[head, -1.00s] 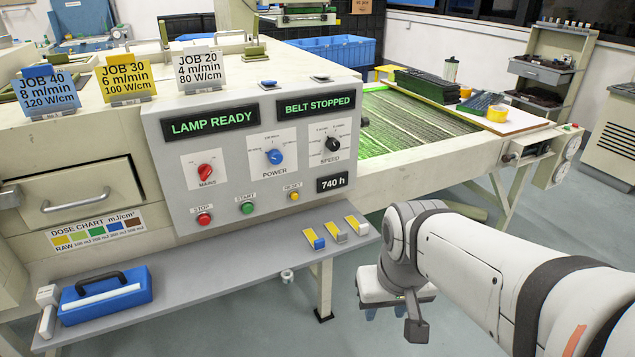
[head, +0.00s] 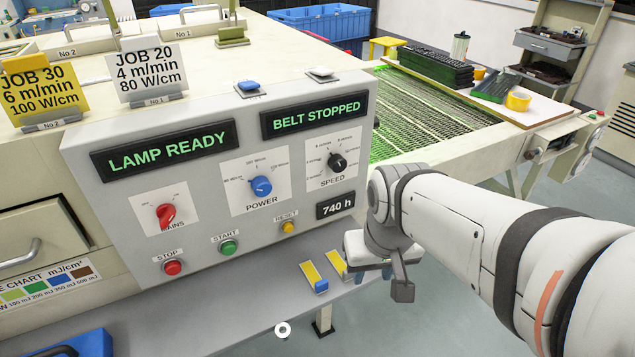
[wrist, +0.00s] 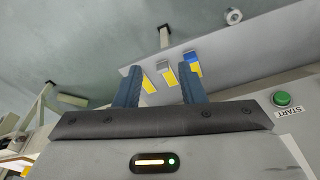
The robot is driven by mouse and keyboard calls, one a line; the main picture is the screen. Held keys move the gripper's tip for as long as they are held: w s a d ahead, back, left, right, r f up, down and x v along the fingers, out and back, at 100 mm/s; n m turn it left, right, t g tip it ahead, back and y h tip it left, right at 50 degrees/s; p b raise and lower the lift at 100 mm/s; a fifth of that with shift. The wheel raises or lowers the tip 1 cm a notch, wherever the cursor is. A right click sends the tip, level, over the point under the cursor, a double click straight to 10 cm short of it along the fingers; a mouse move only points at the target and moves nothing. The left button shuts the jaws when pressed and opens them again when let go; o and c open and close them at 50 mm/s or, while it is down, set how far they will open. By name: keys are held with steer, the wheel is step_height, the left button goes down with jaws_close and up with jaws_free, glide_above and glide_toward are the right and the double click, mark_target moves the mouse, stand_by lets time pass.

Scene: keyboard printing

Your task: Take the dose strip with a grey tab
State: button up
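Three yellow dose strips lie side by side on the grey shelf. The strip with a blue tab (head: 313,276) is leftmost in the head view and rightmost in the wrist view (wrist: 195,66). The middle strip (head: 337,263) has a grey tab, seen in the wrist view (wrist: 163,66). The third strip (wrist: 148,84) has a pale tab and is hidden by my arm in the head view. My gripper (wrist: 160,68) is open and empty. Its blue fingers point toward the strips, with the grey-tab strip between them in the picture, still apart from it.
The control panel (head: 200,212) with knobs and buttons rises behind the shelf (head: 225,308). A blue case (head: 85,345) sits at lower left. A white ring (head: 282,330) shows below the shelf edge. The conveyor belt (head: 430,115) lies beyond my arm.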

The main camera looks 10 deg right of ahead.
mark_target(340, 261)
steer(key=shift+o, duration=1)
steer(key=shift+w+a, duration=0.1)
steer(key=shift+a, duration=0.05)
steer(key=shift+o, duration=0.7)
steer(key=shift+w, duration=0.35)
steer(key=shift+o, duration=0.3)
steer(key=w+f+n+g+p, duration=0.1)
steer(key=w+f+n+p, duration=0.1)
steer(key=w+f, duration=0.2)
steer(key=w, duration=0.3)
steer(key=shift+w, duration=0.3)
steer(key=shift+n+g, duration=0.6)
steer(key=shift+n, duration=0.3)
steer(key=w+f, duration=0.2)
steer(key=f, duration=0.1)
steer(key=w+f+p, duration=0.1)
steer(key=w+f, duration=0.2)
steer(key=shift+f, duration=0.15)
steer(key=shift+w+d+f+b, duration=0.1)
steer(key=shift+f+b, duration=0.1)
steer(key=shift+f, duration=1.75)
steer(key=shift+w+d+f+b, duration=0.1)
steer(key=shift+f+b, duration=0.1)
steer(key=shift+f, duration=1.75)
